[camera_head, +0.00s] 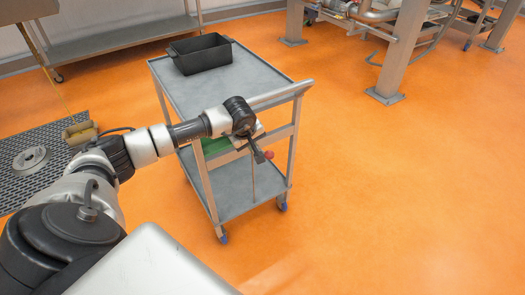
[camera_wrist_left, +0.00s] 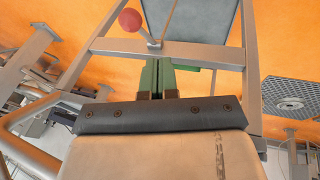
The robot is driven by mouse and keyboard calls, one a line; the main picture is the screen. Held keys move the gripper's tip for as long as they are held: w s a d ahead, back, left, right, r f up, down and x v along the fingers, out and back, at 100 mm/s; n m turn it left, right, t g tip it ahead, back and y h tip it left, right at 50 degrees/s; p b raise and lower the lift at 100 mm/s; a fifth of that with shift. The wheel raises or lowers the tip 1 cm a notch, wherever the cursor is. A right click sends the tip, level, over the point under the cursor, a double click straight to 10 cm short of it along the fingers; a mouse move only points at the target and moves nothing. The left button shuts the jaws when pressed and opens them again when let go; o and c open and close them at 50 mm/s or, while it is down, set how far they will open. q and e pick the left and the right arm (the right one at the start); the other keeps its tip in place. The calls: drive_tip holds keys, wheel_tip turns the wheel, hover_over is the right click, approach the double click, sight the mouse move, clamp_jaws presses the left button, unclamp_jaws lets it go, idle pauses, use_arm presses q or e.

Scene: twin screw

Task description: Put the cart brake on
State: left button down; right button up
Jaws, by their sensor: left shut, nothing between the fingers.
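A grey two-shelf cart (camera_head: 238,187) stands on the orange floor. A red ball knob (camera_head: 268,155) on a short metal lever sits at its near end, below the handle; the knob also shows in the left wrist view (camera_wrist_left: 130,19). My left gripper (camera_head: 260,157) is shut and empty, close beside the knob. In the left wrist view its closed green-sided fingers (camera_wrist_left: 157,66) point toward the lever's base, just below the knob. Whether they touch the lever cannot be told. My arm hides part of the cart's upper end. My right gripper is not in view.
A black bin (camera_head: 201,54) stands on the cart's top shelf. The cart's handle bar (camera_head: 280,94) juts out just above my gripper. A dark perforated mat (camera_head: 45,155) lies at left. Steel frames (camera_head: 400,50) stand at the back right. The floor at right is clear.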

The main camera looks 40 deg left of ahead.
use_arm(q)
drive_tip(key=w+d+f, duration=0.1)
drive_tip(key=w+f, duration=0.3)
drive_tip(key=f, duration=0.2)
drive_tip(key=shift+w+d, duration=0.15)
drive_tip(key=shift+d, duration=0.1)
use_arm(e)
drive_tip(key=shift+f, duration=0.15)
